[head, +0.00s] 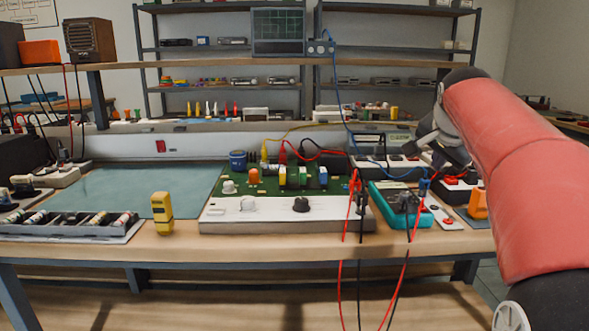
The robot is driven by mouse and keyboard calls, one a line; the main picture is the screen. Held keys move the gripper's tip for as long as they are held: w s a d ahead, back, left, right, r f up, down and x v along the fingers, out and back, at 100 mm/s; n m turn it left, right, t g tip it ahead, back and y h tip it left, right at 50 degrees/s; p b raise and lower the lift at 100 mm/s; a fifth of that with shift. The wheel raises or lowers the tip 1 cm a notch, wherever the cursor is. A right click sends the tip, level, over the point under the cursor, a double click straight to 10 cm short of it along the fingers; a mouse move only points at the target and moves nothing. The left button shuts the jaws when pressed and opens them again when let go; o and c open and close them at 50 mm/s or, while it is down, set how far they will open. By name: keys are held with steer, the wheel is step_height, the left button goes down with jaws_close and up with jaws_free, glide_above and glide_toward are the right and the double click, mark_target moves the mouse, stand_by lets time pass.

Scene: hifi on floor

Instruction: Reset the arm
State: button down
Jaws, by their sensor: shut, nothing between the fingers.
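My arm (515,165) is red and reaches in from the lower right, bending at a dark joint near the top. My gripper (413,146) shows as a grey and dark shape left of that joint, over the right back part of the workbench (285,240). It is small and partly hidden by the arm. It is shut with nothing in it.
A white and green circuit board (275,217) stands mid-bench, with a teal multimeter (385,203) and hanging red and black leads (343,250) to its right. A yellow tool (162,212) stands left. The blue mat (140,190) is mostly clear. Shelves (230,50) stand behind.

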steer(key=s+a+f+n+g+y, duration=0.1)
steer(key=s+a+f+n, duration=0.3)
steer(key=s+f, duration=0.3)
steer(key=s+a+f+n+g+y, duration=0.1)
steer(key=s+a+f+n, duration=0.3)
steer(key=s+f, duration=0.4)
steer(key=s+a+f+n, duration=0.3)
steer(key=s+a+f, duration=0.3)
steer(key=s, duration=0.9)
step_height(320, 180, down, 2)
steer(key=shift+s+a+f+n+g+y, duration=0.2)
steer(key=shift+s+a+n+g+y, duration=0.1)
steer(key=shift+n+g+y, duration=0.1)
